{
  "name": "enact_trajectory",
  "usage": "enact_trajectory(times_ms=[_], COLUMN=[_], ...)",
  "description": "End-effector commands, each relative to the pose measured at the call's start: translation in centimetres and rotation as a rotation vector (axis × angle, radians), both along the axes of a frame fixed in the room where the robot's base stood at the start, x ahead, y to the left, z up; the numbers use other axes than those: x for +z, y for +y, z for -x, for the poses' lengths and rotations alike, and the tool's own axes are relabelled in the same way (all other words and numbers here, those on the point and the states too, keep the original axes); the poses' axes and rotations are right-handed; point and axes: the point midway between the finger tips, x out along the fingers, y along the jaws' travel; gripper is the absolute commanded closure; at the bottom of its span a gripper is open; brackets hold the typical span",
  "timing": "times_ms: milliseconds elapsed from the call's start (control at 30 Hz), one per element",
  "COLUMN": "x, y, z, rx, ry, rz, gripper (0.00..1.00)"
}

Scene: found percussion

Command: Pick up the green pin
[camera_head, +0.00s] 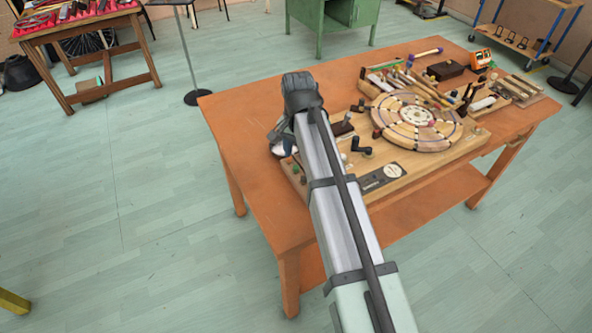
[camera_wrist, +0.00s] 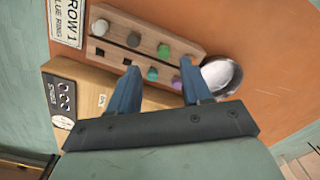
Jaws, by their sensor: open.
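In the wrist view a wooden pin block (camera_wrist: 120,47) holds several round-topped pins and has two empty square holes at its left. A green pin (camera_wrist: 163,50) stands in its upper row, right of a dark grey pin (camera_wrist: 133,40) and a white pin (camera_wrist: 101,27). A teal pin (camera_wrist: 152,73) and a purple pin (camera_wrist: 177,83) are in the lower row. My gripper (camera_wrist: 159,68) is open and empty, its blue fingers spread over the right part of the block. In the head view my arm hides most of the block.
A shiny metal bowl (camera_wrist: 220,75) lies close beside my right finger. A printed card (camera_wrist: 68,22) and a dark switch plate (camera_wrist: 62,100) are at the left. The orange table (camera_head: 245,130) also bears a round wooden disc (camera_head: 417,118) and tools; its left part is clear.

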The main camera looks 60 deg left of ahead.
Motion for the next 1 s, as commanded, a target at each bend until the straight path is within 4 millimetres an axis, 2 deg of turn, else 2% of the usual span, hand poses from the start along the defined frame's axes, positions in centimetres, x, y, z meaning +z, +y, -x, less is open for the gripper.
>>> enact_trajectory(times_ms=[267, 700, 933, 1000], x=[-1.1, -5.7, -5.8, -5.8], y=[0.1, 0.4, 0.5, 0.5], z=[0.0, 0.3, 0.2, 0.2], rx=[0.0, 0.0, 0.0, 0.0], ry=[0.0, 0.0, -0.001, -0.001], rz=[0.0, 0.0, -0.001, -0.001], gripper=[0.52, 0.52, 0.52, 0.58])
